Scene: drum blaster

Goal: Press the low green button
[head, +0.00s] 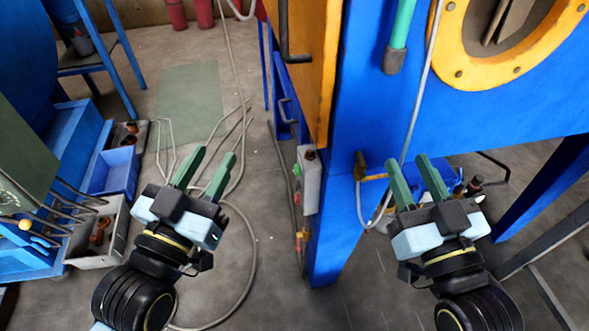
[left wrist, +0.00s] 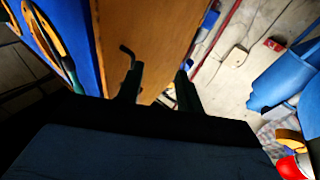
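A grey control box (head: 309,180) is fixed to the side of the blue cabinet leg in the head view. A small green spot, probably the green button (head: 297,170), shows on its left face, seen at a steep angle. My left gripper (head: 205,168) is open and empty, left of the box and apart from it. Its two dark fingers also show apart in the left wrist view (left wrist: 160,88), with no button clearly visible there. My right gripper (head: 416,172) is open and empty, right of the blue leg.
The blue cabinet (head: 345,120) has an orange door (head: 312,60) with a dark handle. Red and yellow fittings (head: 302,236) sit below the box. A hose (head: 418,95) hangs in front of the cabinet.

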